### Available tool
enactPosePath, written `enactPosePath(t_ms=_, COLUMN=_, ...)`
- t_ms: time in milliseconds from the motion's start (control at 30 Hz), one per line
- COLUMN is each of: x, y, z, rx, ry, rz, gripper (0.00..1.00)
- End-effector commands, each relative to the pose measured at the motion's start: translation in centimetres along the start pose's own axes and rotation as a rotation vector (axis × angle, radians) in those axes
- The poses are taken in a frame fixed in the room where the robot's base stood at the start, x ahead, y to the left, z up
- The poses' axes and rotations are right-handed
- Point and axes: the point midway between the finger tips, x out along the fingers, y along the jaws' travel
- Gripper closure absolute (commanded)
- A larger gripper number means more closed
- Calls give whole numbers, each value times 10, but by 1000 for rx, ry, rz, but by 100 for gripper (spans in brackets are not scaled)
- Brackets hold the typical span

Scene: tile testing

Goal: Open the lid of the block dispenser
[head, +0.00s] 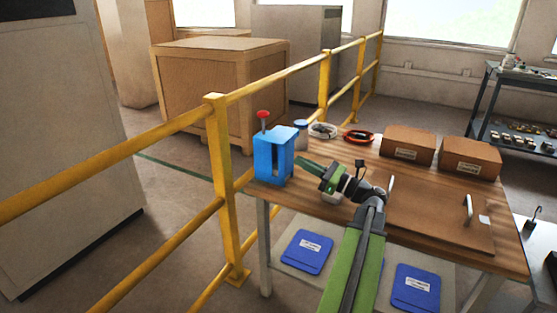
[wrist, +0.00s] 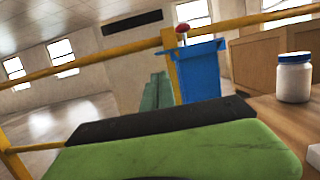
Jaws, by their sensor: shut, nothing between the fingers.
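The blue block dispenser (head: 270,158) stands upright at the left corner of the wooden table. A red knob (head: 263,114) sticks up at its top left. In the wrist view the dispenser (wrist: 203,72) is beyond the fingers, with the red knob (wrist: 183,28) above its top edge. I cannot tell the lid apart from the body or see if it is open. My green gripper (head: 307,163) is shut and empty, just right of the dispenser and pointing at it. In the wrist view its fingers (wrist: 157,91) are together, left of the dispenser; contact is unclear.
A white jar (head: 301,138) stands behind the dispenser, and shows in the wrist view (wrist: 293,80). Coiled cables (head: 322,131) and two brown boxes (head: 409,142) line the table's back. A wooden panel (head: 430,208) with metal handles lies right. A yellow railing (head: 221,150) runs close left.

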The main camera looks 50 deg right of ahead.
Motion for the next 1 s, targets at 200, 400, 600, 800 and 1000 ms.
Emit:
enactPosePath(t_ms=200, x=27, y=1, z=3, rx=0, ry=2, rz=4, gripper=100)
enactPosePath(t_ms=400, x=68, y=0, z=3, rx=-2, ry=3, rz=4, gripper=100)
enactPosePath(t_ms=600, x=94, y=0, z=1, rx=-2, ry=3, rz=3, gripper=100)
enactPosePath(t_ms=800, x=101, y=0, z=0, rx=-3, ry=3, rz=1, gripper=100)
enactPosePath(t_ms=1000, x=100, y=-10, z=0, rx=-3, ry=3, rz=1, gripper=100)
